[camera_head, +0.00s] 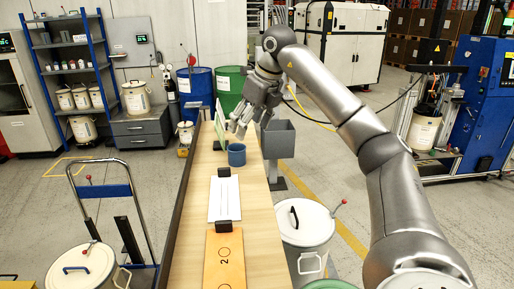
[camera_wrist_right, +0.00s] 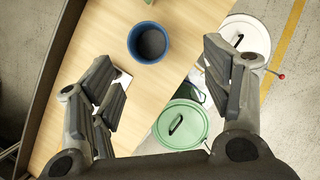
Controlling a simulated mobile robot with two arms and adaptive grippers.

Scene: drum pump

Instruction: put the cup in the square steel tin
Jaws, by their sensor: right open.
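The blue cup (camera_head: 236,155) stands upright on the narrow wooden table. It also shows in the right wrist view (camera_wrist_right: 148,43), open end toward the camera and empty-looking. A grey square open-topped bin (camera_head: 279,140), which looks like the square steel tin, stands on a post just right of the table. My right gripper (camera_head: 251,122) is open and empty, above the table and the cup. In the right wrist view its spread fingers (camera_wrist_right: 162,75) sit on either side of the picture, with the cup ahead of the gap, apart from both. My left gripper is not in view.
A green-and-white panel (camera_head: 221,125) stands behind the cup. A white board (camera_head: 224,200) and an orange board (camera_head: 225,260) lie nearer on the table (camera_head: 265,225). A white lidded drum (camera_head: 305,225) stands right of it. A dark rail runs along the left edge.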

